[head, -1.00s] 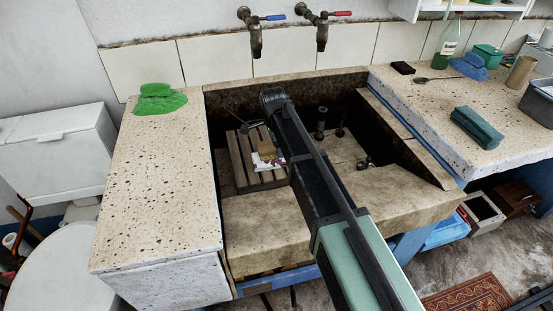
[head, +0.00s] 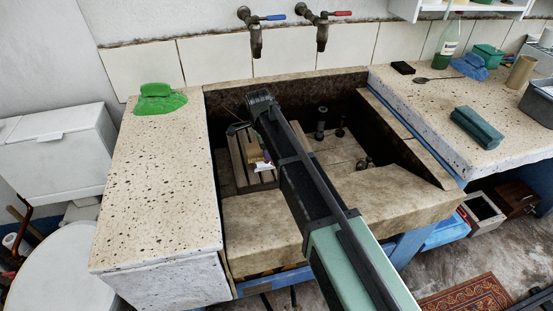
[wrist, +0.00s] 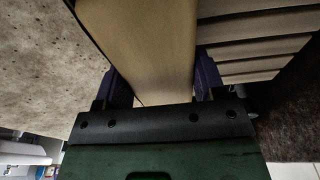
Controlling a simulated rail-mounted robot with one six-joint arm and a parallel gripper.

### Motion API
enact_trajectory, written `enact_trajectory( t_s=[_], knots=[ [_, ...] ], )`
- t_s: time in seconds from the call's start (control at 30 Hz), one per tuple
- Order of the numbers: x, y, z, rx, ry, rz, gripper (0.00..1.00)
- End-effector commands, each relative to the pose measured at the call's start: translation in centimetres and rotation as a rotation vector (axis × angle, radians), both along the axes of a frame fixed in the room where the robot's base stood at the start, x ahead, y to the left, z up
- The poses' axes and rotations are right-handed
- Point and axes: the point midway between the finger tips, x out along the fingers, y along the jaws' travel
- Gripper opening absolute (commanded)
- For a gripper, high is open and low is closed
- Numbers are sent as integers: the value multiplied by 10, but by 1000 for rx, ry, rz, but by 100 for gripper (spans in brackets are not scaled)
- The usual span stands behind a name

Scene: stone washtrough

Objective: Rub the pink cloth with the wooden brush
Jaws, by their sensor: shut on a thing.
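My gripper (wrist: 158,88) is shut on the wooden brush (wrist: 150,45). Its purple fingers press the two sides of the tan wooden body in the wrist view. The bristles do not show.
A green cloth (head: 158,98) lies on the left slab. A dark green block (head: 477,127) and a blue cloth (head: 470,66) lie on the right counter.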

Motion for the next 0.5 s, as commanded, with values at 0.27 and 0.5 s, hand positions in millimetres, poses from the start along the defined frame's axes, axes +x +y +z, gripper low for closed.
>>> enact_trajectory(
  t_s=[0.27, 0.5],
  knots=[
    [5, -15, -1, 0, 0, 0, 40],
    [7, -21, -1, -1, 0, -1, 40]
  ],
)
